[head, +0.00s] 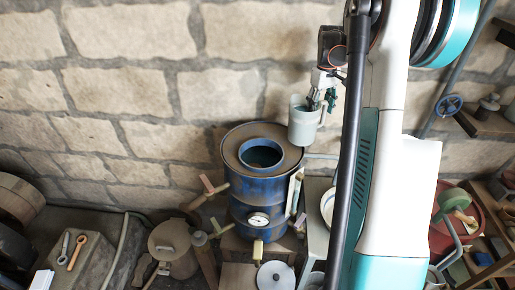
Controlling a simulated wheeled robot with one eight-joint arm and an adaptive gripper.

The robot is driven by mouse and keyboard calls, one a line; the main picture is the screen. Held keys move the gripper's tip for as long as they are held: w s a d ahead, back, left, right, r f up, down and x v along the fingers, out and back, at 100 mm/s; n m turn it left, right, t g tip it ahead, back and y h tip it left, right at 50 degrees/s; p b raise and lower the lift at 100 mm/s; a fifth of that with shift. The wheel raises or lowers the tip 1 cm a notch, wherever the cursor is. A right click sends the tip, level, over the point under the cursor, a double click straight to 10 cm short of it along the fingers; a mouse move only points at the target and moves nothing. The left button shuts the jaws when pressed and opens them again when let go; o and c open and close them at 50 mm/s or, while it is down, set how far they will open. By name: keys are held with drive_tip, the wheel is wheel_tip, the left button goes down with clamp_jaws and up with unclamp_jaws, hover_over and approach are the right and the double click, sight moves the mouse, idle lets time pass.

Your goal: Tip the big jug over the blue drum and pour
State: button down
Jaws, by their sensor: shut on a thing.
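The blue drum (250,202) stands upright near the stone wall in the head view. Its brown top has a round opening with a blue collar (262,155), dark inside. My gripper (322,100) is shut on a pale grey-green jug (302,126) by its right side. The jug hangs upright or nearly so, just above and to the right of the drum's opening. Its contents cannot be made out. My arm hides the area to the right of the jug.
A gauge (258,220) and several handles stick out around the drum. A lidded can (172,247) stands at its left and a grey lid (276,275) lies in front. A red tub (447,232) and shelves are at the right, beyond my arm.

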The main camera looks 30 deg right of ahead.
sight(308, 120)
drive_tip(key=shift+r, duration=0.2)
drive_tip(key=shift+s+a+r+h+p, duration=0.1)
drive_tip(key=shift+a+r+h+p, duration=0.5)
drive_tip(key=shift+r, duration=0.1)
drive_tip(key=shift+a+r+h, duration=0.25)
drive_tip(key=shift+r+h, duration=0.15)
drive_tip(key=shift+r, duration=0.2)
drive_tip(key=shift+a+r+h, duration=0.2)
drive_tip(key=shift+a+h, duration=0.3)
drive_tip(key=shift+h, duration=0.1)
drive_tip(key=shift+a+r+h, duration=0.15)
drive_tip(key=shift+a+h, duration=0.35)
drive_tip(key=shift+h, duration=0.1)
drive_tip(key=shift+a+h, duration=0.3)
drive_tip(key=shift+a+r, duration=0.15)
drive_tip(key=shift+a, duration=0.1)
